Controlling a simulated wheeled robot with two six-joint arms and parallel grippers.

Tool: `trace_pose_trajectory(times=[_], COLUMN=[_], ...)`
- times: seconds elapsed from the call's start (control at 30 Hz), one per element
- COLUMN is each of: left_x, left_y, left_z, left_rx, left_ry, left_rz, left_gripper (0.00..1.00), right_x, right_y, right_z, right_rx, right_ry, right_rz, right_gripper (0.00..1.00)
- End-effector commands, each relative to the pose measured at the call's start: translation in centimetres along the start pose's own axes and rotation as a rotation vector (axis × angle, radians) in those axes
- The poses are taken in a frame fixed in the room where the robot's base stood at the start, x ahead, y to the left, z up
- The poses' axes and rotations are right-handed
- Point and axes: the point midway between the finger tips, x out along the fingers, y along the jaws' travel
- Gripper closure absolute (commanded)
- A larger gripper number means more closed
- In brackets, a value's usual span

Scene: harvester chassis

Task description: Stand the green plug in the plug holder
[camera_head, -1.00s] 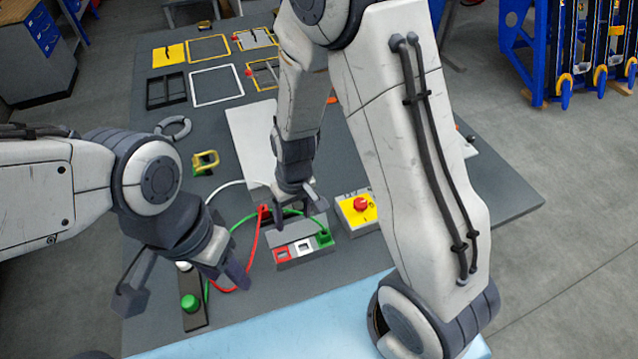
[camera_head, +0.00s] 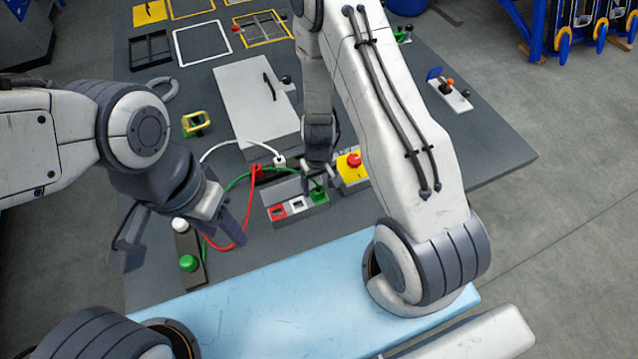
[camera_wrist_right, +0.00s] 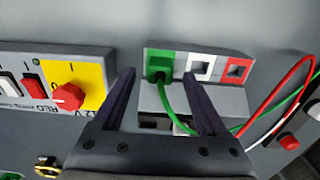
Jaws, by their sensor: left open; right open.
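The green plug (camera_wrist_right: 158,66) stands upright in the green-marked slot of the grey plug holder (camera_head: 297,207). In the head view the plug (camera_head: 319,195) is at the holder's right end, with its green cable trailing left. The holder also shows in the wrist view (camera_wrist_right: 215,72), its white and red slots uncovered. My right gripper (camera_head: 318,176) is open just behind the plug. In the wrist view its fingers (camera_wrist_right: 160,78) appear on either side of the plug, not touching it. My left gripper (camera_head: 182,245) is open and empty over the table's left side.
A yellow box with a red knob (camera_head: 353,160) stands close right of the holder. A dark button box with a green button (camera_head: 188,263) lies under my left gripper. A red plug (camera_head: 256,170) and white plug (camera_head: 280,160) with cables lie behind the holder. A grey panel (camera_head: 258,105) lies behind them.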

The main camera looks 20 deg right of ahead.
Motion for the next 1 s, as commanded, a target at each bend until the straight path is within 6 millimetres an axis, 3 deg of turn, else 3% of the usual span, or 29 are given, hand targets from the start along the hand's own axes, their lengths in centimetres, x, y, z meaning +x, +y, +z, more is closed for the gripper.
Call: trace_pose_trajectory(times=[0.03, 0.2, 0.63, 0.67, 0.83, 0.87, 1.0], left_x=[1.3, 2.6, 2.9, 2.9, 2.9, 2.9, 2.8], left_y=[-0.1, -0.2, -0.2, -0.2, -0.2, -0.2, -0.2], left_z=[0.1, 0.1, 0.1, 0.1, 0.1, 0.1, 0.1], left_rx=[0.001, 0.000, -0.001, -0.001, -0.001, -0.001, -0.001], left_ry=[0.000, 0.000, 0.000, 0.000, 0.000, 0.000, 0.000], left_rz=[0.000, 0.000, 0.000, 0.000, 0.000, 0.000, 0.000], left_gripper=[0.50, 0.50, 0.50, 0.50, 0.50, 0.50, 0.50], right_x=[1.3, 2.6, 2.9, 2.9, 2.9, 2.9, 2.9], right_y=[0.0, 0.0, 0.0, 0.0, 0.0, 0.0, 0.0], right_z=[0.0, 0.0, 0.0, 0.0, 0.0, 0.0, 0.0], right_rx=[0.000, 0.000, 0.000, 0.000, 0.000, 0.000, 0.000], right_ry=[0.000, 0.000, -0.001, -0.001, -0.001, -0.001, 0.000], right_rz=[0.000, 0.000, 0.000, 0.000, 0.000, 0.000, 0.000], right_gripper=[0.25, 0.25, 0.25, 0.29, 0.94, 1.00, 1.00])
